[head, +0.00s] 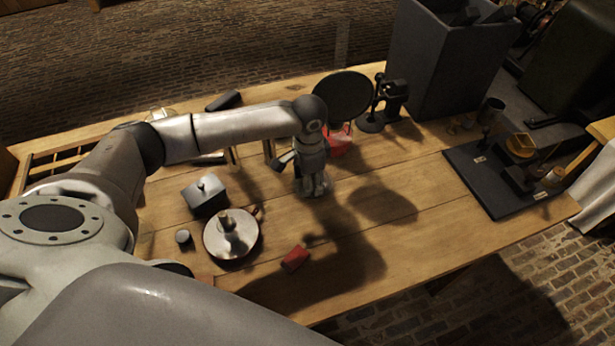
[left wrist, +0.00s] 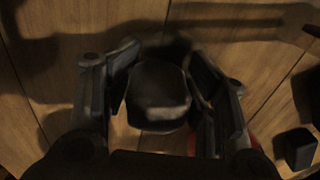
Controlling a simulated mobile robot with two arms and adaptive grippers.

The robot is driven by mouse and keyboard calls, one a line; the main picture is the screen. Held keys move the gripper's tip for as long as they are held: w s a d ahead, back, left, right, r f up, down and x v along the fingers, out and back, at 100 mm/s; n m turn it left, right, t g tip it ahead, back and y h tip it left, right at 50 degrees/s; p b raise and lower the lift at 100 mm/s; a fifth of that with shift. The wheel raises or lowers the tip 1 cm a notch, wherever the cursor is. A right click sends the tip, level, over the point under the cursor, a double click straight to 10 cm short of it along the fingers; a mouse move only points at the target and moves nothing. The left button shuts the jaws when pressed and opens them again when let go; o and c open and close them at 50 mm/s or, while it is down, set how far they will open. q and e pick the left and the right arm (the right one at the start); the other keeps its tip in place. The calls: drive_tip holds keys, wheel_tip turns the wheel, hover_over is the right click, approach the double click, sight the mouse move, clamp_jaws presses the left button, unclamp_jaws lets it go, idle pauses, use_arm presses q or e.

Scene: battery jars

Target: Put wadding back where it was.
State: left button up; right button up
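My left gripper (head: 312,188) points down over the middle of the wooden table. In the left wrist view, its two fingers (left wrist: 160,95) lie against both sides of a grey rounded lump (left wrist: 158,92). The lump looks like the wadding, but the picture is too dark to be sure. In the head view the fingers mostly hide it. A round pan (head: 231,236) with a small brown piece in it stands left of the gripper. My right gripper is not in view.
A dark lidded box (head: 205,196) and a small red block (head: 295,258) are on the near side. A red item (head: 340,139) and a round black disc (head: 343,95) stand behind the gripper. A dark board (head: 495,185) with several parts lies right. The table's right middle is clear.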

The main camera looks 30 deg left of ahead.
use_arm(q)
drive_tip(key=shift+o, duration=1.2)
drive_tip(key=shift+s+f, duration=0.2)
drive_tip(key=shift+f, duration=0.4)
drive_tip(key=shift+w+f, duration=0.1)
drive_tip(key=shift+w, duration=0.05)
drive_tip(key=shift+r, duration=0.3)
wheel_tip(320, 180, up, 13)
drive_tip(key=shift+w+r+b, duration=0.1)
drive_tip(key=shift+b, duration=0.25)
